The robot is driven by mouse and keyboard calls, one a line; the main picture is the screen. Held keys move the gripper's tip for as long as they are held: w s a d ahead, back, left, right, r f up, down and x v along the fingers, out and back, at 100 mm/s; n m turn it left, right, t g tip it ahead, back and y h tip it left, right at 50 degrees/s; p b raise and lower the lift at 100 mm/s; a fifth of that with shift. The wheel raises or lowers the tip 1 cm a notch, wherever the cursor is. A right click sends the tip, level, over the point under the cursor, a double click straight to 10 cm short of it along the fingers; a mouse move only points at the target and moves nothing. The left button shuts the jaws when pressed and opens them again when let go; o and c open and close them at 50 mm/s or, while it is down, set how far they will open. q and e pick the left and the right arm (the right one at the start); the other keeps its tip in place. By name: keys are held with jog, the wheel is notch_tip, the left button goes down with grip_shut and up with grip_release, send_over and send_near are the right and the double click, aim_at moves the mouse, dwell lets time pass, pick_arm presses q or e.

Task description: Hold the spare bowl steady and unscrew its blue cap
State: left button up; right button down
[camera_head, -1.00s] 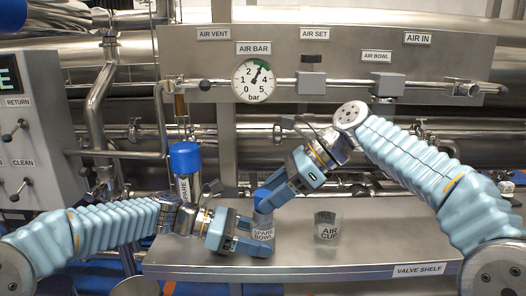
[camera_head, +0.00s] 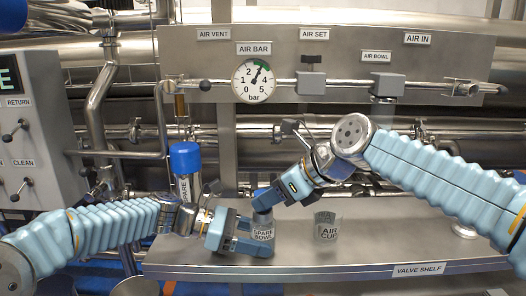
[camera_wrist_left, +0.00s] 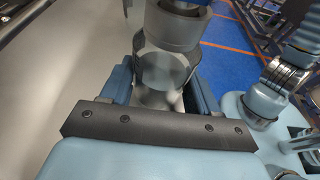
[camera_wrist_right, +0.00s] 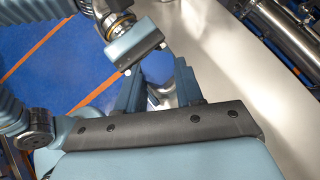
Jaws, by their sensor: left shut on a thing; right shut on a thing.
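The spare bowl (camera_head: 263,236), a clear cup labelled SPARE BOWL, stands upright on the valve shelf in the head view. My left gripper (camera_head: 250,240) is shut around its body from the left; the bowl (camera_wrist_left: 163,70) also shows between the fingers in the left wrist view. My right gripper (camera_head: 262,202) comes down from the upper right and is shut on the blue cap at the bowl's top. The fingers hide most of the cap in the head view; the blue cap (camera_wrist_right: 158,68) shows between them in the right wrist view.
A clear air cup (camera_head: 326,228) stands on the valve shelf (camera_head: 350,260) to the right. A blue-capped spare cylinder (camera_head: 186,165) stands behind my left wrist. The gauge panel (camera_head: 330,60) with valves is behind. The shelf right of the air cup is mostly clear.

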jog(key=n+g, duration=0.2)
jog(key=w+n+g+y, duration=0.1)
jog(key=n+g, duration=0.1)
jog(key=shift+d+f+n, duration=0.1)
jog(key=shift+d+n, duration=0.05)
jog(key=shift+n, duration=0.25)
jog(key=n+g, duration=0.2)
jog(key=shift+w+n, duration=0.2)
jog(key=shift+n, duration=0.2)
jog(key=shift+s+r, duration=0.15)
jog(key=shift+r, duration=1.45)
pick_arm(q)
jog(key=o, duration=1.6)
